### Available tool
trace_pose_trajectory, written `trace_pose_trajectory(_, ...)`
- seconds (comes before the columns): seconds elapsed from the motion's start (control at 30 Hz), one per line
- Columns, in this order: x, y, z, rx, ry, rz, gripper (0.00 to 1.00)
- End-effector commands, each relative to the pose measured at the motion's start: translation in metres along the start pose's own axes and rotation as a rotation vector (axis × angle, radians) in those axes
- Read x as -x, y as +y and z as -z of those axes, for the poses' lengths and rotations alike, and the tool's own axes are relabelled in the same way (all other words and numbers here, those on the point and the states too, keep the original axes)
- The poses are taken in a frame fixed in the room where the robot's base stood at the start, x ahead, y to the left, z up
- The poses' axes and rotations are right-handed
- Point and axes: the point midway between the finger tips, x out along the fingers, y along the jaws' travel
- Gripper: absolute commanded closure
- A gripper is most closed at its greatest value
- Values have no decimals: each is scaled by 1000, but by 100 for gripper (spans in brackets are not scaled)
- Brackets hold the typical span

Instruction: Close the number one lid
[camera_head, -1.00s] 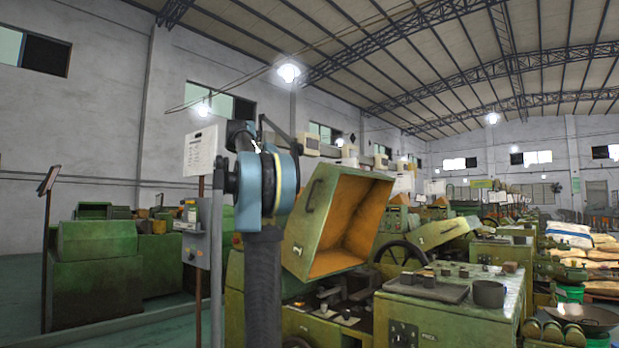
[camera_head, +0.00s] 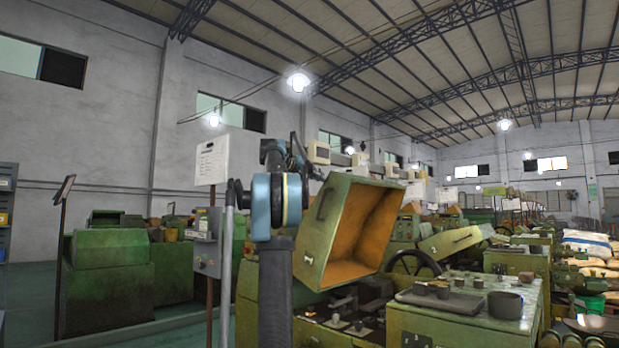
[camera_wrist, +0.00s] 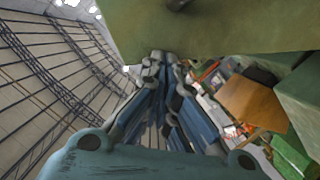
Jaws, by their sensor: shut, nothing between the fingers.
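The green lid (camera_head: 350,232) with an orange inside stands open and tilted above its machine, with a dark handle (camera_head: 321,204) on its left face. I cannot read a number on it. In the wrist view a green panel (camera_wrist: 225,28), apparently the lid's outer face, fills the top, with a dark knob or handle part at its top edge. My gripper (camera_wrist: 165,60) is shut and empty, its tips by the panel's lower edge; contact cannot be told. In the head view my arm stands left of the lid, and the fingertips are not clear.
Below the lid lies the open machine bed (camera_head: 345,325) with small metal parts. To the right is a green cabinet (camera_head: 465,325) with a tray and dark pot (camera_head: 504,304). A control box and sign post (camera_head: 209,235) stand close left of my arm.

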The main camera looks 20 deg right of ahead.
Motion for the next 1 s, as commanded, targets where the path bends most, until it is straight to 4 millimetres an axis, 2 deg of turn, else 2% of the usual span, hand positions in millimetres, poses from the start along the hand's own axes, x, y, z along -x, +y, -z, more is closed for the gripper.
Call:
trace_pose_trajectory(0.1, -2, 0, -16, 0, -1, 0, 100)
trace_pose_trajectory(0.3, -6, 0, -32, 0, 0, 1, 100)
trace_pose_trajectory(0.73, -3, -2, -37, 0, 1, 3, 100)
trace_pose_trajectory(1.0, -13, 8, -49, -20, -5, 0, 100)
